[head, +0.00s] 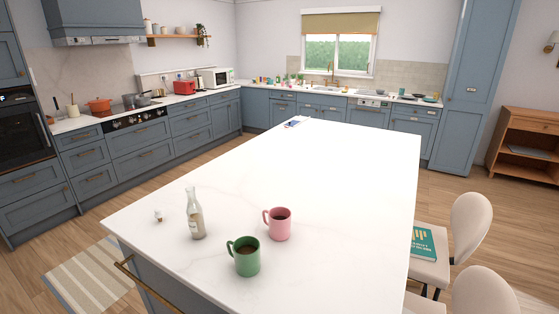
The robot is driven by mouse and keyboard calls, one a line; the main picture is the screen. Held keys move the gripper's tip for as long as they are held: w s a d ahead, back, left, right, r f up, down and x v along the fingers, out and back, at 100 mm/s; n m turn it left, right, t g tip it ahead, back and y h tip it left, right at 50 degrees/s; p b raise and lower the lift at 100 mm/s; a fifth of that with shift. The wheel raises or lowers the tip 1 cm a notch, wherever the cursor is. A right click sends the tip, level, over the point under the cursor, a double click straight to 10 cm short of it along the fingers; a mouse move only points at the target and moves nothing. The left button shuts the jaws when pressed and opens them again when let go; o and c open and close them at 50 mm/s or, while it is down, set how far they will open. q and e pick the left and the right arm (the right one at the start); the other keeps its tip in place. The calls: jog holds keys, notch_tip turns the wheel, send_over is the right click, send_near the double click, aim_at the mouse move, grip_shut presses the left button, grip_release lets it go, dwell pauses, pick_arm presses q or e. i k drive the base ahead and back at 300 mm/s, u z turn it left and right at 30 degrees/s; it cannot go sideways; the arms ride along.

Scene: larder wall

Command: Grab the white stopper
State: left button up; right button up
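A small white stopper (159,215) rests on the white island top (330,190), near its left front corner. A glass bottle (195,214) with pale contents in its lower part stands upright just to the right of the stopper, apart from it. Neither of my grippers shows in the head view.
A green mug (244,256) and a pink mug (278,224), both with dark contents, stand to the right of the bottle. A brass rail (140,284) runs along the island's near left side. Chairs (470,228) stand at the right, one holding a teal book (422,243). The island's middle is clear.

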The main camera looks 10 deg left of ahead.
aim_at(158, 215)
jog(key=u, duration=0.8)
jog(key=k, duration=1.15)
jog(key=u, duration=0.45)
jog(key=i, duration=1.6)
jog(key=z, duration=0.8)
